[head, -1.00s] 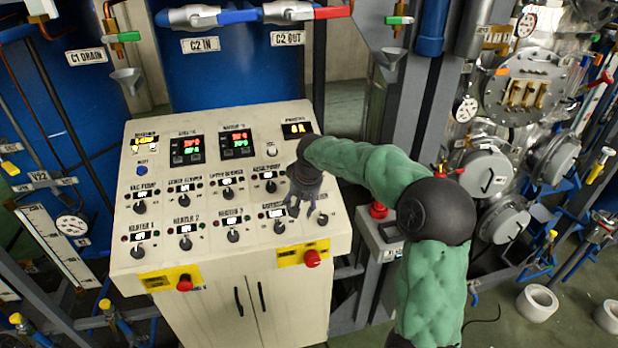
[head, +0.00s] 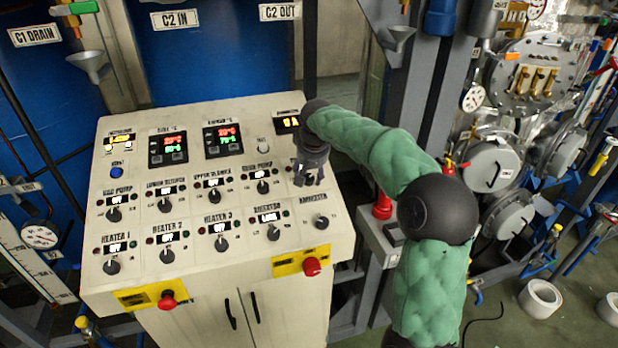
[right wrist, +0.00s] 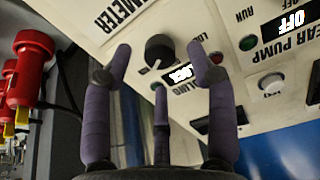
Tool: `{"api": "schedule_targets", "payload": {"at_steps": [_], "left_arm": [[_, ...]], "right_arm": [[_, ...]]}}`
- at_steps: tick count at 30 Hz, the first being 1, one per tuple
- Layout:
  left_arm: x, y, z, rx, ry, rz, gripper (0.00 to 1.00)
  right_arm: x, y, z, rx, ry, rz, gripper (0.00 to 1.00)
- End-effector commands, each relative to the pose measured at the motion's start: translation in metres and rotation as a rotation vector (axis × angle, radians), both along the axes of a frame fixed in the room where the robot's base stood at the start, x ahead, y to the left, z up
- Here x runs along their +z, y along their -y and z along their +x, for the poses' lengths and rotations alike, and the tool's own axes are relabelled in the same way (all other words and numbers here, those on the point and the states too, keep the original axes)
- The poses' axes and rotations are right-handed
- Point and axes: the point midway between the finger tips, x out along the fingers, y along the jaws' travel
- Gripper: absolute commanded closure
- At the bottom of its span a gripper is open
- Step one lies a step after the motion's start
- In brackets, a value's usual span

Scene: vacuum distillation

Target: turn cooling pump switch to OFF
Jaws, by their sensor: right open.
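The white control panel (head: 190,255) carries rows of dark rotary knobs with small displays. My right gripper (head: 310,182) is over its right part, beside the gear pump knob (head: 263,187), and hides the switch beneath it in the head view. In the right wrist view, a dark round knob (right wrist: 160,48) sits just beyond the spread fingers of the right gripper (right wrist: 162,75). A partly hidden label ending in "LING" and a lit display (right wrist: 181,73) are next to it; its text is hard to read. The gripper is open and empty. My left gripper is not in view.
Two red emergency buttons (head: 167,300) (head: 312,266) sit on yellow plates at the panel's front. A red button (head: 382,206) stands to the right of the panel. The manometer knob (head: 321,222) is just below my gripper.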

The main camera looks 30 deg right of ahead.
Motion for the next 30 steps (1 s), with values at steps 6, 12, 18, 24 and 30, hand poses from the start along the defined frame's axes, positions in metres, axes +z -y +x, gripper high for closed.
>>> {"api": "schedule_targets", "payload": {"at_steps": [6,12,18,24,30], "left_arm": [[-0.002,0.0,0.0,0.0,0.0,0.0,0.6],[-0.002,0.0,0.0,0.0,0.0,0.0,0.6],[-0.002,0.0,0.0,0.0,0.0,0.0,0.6],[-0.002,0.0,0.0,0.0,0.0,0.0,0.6],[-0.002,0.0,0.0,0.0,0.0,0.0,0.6]], "right_arm": [[-0.022,0.003,0.008,0.0,-0.002,0.001,0.43],[-0.026,0.004,0.01,0.0,0.0,0.0,0.43],[-0.026,0.004,0.01,0.0,0.0,0.0,0.48],[-0.026,0.004,0.01,0.0,0.0,0.0,0.99],[-0.026,0.003,0.01,0.005,-0.002,-0.001,0.99]]}}
